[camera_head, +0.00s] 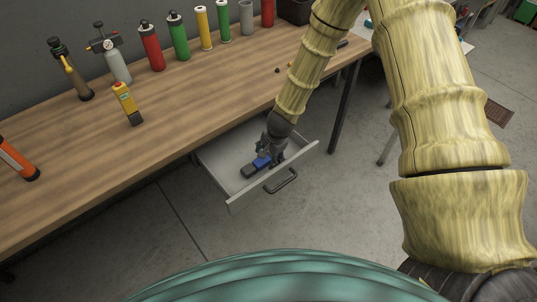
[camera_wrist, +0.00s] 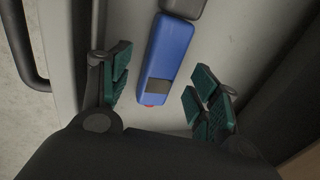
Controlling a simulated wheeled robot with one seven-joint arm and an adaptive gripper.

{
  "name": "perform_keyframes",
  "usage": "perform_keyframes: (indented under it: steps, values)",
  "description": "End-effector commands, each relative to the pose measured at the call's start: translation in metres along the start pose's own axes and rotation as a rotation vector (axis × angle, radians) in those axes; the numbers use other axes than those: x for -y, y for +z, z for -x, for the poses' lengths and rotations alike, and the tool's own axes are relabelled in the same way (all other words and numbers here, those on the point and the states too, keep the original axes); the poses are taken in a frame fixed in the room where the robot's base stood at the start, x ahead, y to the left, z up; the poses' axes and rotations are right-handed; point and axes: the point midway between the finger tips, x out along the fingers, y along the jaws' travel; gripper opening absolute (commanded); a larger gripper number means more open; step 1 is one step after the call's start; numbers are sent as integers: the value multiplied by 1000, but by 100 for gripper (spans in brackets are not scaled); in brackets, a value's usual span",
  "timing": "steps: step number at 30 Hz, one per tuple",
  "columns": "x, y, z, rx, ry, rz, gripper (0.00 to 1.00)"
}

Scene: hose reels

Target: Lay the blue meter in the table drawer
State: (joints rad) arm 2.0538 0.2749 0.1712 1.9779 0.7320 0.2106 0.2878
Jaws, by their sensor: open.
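The blue meter (camera_wrist: 168,50) lies flat on the drawer floor, with a dark grey end and a small red tip in the wrist view. In the head view the blue meter (camera_head: 261,162) shows inside the open table drawer (camera_head: 214,178), partly behind my gripper. My gripper (camera_head: 274,156) is down in the drawer. In the wrist view its green-padded fingers (camera_wrist: 155,95) stand apart, one on each side of the meter's near end, with gaps to it; they hold nothing.
The drawer's front panel and handle (camera_head: 282,182) stick out over the floor.

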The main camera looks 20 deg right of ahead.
Motion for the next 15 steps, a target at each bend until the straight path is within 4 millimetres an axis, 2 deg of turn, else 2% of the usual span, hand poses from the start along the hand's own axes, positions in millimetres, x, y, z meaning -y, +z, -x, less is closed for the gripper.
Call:
perform_keyframes:
  steps: [5, 15]
  values:
    - [1, 0, 14, -1, -2, 1, 61]
    - [1, 0, 59, -1, -2, 2, 61]
